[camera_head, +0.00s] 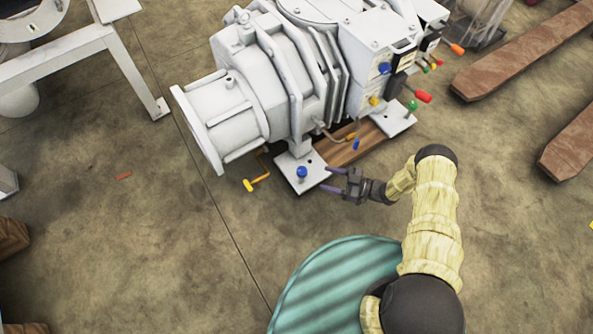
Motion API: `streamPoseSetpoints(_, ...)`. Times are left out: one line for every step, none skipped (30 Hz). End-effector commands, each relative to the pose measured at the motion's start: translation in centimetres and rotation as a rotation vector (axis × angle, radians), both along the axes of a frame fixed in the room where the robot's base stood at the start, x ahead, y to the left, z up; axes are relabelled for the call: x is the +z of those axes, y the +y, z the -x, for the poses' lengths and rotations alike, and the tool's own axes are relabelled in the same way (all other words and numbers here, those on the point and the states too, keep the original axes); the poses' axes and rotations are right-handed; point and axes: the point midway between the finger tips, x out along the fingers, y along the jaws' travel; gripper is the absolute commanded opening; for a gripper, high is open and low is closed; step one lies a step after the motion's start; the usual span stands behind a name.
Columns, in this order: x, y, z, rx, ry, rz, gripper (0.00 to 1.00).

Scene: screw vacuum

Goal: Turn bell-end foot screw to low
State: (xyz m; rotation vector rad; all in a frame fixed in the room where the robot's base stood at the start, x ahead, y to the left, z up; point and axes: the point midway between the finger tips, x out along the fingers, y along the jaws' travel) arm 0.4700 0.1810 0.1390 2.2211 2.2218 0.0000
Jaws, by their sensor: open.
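The screw vacuum (275,80) is a large light-grey machine at the top centre, with a round flange at its left end. Near that flanged end, a light foot plate (311,177) rests low by the floor. A blue-headed foot screw (302,172) stands upright on this plate. My gripper (330,178) is just right of the blue screw, its two purple-tipped fingers pointing left toward it. The fingers are apart, with nothing seen between them. A gap shows between the fingertips and the screw. Any low mark on the screw is too small to tell.
A second foot plate (395,119) has a green knob (412,105) beside a red handle (423,96). A yellow crank (256,182) sticks out left of the near foot. Wooden beams (525,50) lie at right. The floor at lower left is mostly clear.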

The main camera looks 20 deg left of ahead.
Motion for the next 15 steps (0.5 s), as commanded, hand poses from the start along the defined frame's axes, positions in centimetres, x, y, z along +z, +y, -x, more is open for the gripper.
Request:
streamPoseSetpoints(-0.1, 1.0, 0.1, 0.003, 0.001, -0.002, 0.57)
streamPoseSetpoints(-0.2, 1.5, 0.0, 0.002, 0.000, -0.002, 0.57)
streamPoseSetpoints(-0.2, 2.2, 0.0, 0.001, 0.000, -0.001, 0.57)
streamPoseSetpoints(-0.2, 2.8, 0.0, 0.001, 0.001, -0.002, 0.57)
streamPoseSetpoints(-0.2, 3.3, 0.0, 0.002, 0.001, -0.002, 0.57)
streamPoseSetpoints(-0.2, 4.0, 0.1, 0.002, 0.001, -0.001, 0.57)
streamPoseSetpoints(-0.2, 4.5, 0.0, 0.002, 0.000, -0.002, 0.57)
streamPoseSetpoints(-0.2, 5.0, 0.0, 0.002, 0.000, -0.002, 0.57)
streamPoseSetpoints(-0.2, 5.8, 0.0, 0.002, 0.000, -0.001, 0.57)
streamPoseSetpoints(-0.2, 6.3, 0.1, 0.002, 0.000, -0.002, 0.57)
streamPoseSetpoints(-0.2, 6.8, 0.1, 0.002, 0.000, -0.002, 0.57)
streamPoseSetpoints(-0.2, 7.5, 0.0, 0.002, 0.000, -0.001, 0.57)
streamPoseSetpoints(-0.2, 8.1, 0.0, 0.002, -0.001, -0.002, 0.57)
streamPoseSetpoints(-0.2, 8.6, 0.0, 0.003, -0.001, -0.001, 0.57)
streamPoseSetpoints(-0.2, 9.3, 0.1, 0.004, 0.000, -0.001, 0.57)
